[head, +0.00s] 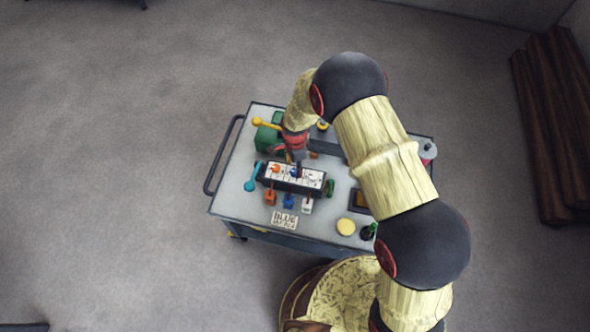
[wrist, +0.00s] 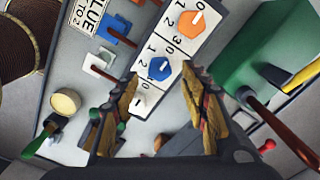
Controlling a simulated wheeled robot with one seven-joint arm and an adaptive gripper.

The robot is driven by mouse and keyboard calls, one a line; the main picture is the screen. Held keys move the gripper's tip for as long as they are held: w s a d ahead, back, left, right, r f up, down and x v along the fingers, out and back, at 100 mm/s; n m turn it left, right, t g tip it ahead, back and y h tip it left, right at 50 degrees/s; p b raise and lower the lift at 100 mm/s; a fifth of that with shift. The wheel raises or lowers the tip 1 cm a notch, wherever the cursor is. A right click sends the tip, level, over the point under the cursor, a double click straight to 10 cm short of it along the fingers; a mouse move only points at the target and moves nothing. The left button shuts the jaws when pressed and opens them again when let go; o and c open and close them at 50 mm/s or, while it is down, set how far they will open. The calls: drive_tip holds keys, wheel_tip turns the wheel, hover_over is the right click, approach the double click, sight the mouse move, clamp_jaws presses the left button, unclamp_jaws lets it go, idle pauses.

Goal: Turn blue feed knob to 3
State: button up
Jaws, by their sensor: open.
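The blue feed knob (wrist: 160,68) is on a white dial strip (wrist: 173,45) with printed numbers. It shows in the wrist view between and just beyond my fingertips, with a small pale mark on its face; I cannot tell which number it points to. In the head view my gripper (head: 296,154) is above the strip.
An orange knob (wrist: 191,23) and a white knob (wrist: 143,98) flank the blue one. Orange (head: 270,197), blue (head: 289,201) and white (head: 307,205) switches stand before the strip. A sign (head: 285,219) reads BLUE. A green block (head: 267,137) is behind.

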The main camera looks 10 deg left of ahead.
sight(294, 173)
drive_tip(key=shift+f, duration=1.4)
drive_tip(key=shift+c, duration=0.8)
drive_tip(key=c, duration=1)
